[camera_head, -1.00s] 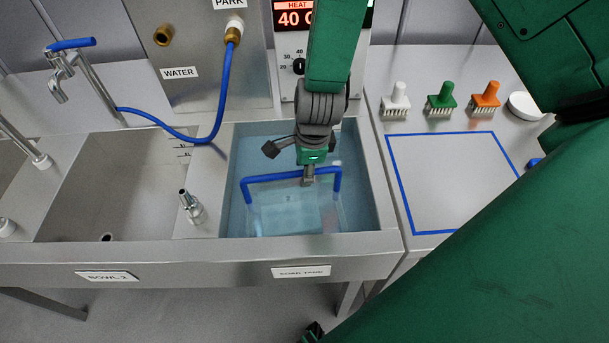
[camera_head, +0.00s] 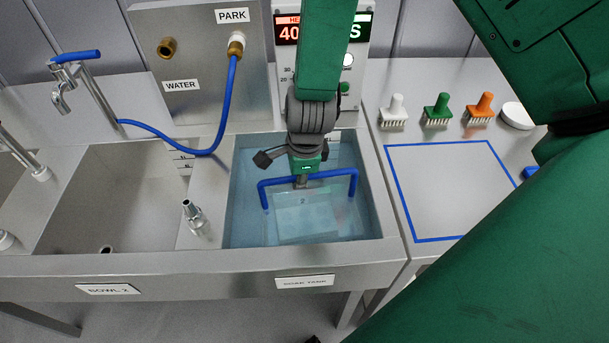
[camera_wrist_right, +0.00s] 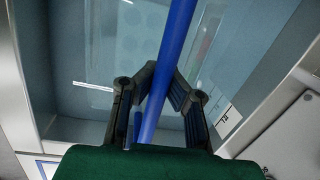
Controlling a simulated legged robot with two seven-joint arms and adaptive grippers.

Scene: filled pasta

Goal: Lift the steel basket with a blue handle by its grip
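The steel basket (camera_head: 305,222) sits in the water of the soak tank and looks pale and blurred through it. Its blue handle (camera_head: 335,175) spans the tank and also crosses the right wrist view (camera_wrist_right: 176,45). My right gripper (camera_head: 301,181) comes down from above at the middle of the handle's top bar. In the right wrist view its two fingers (camera_wrist_right: 164,82) close in on the bar from both sides and appear shut on it. The basket's lower part is hard to make out underwater. My left gripper is not in view.
The soak tank's steel rim (camera_head: 300,258) surrounds the basket. A nozzle (camera_head: 194,215) stands left of the tank, and a blue hose (camera_head: 225,105) hangs behind it. To the right, a blue-outlined area (camera_head: 445,190) is empty, with three brushes (camera_head: 437,110) behind it.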

